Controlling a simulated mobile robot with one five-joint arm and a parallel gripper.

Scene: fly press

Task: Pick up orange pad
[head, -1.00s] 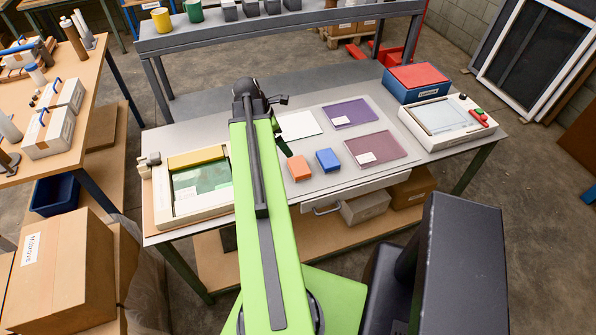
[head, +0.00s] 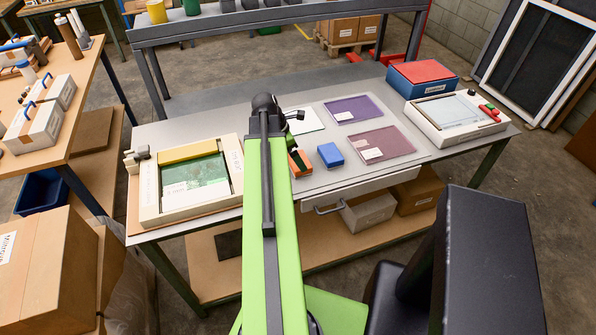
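The orange pad (head: 303,168) is a small block on the grey table, just left of a blue pad (head: 330,155). In the head view my green arm passes just left of it, and dark parts of my gripper (head: 293,156) overlap its left and upper side. My gripper is mostly hidden behind my arm. I cannot tell whether its fingers are open or shut, or whether they touch the pad.
A framed green screen (head: 190,180) lies left of my arm. Purple (head: 353,109) and mauve (head: 381,146) sheets lie to the right, with a white sheet (head: 304,120) behind. A blue box with a red top (head: 422,78) and a cream-framed device (head: 456,115) stand at the far right.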

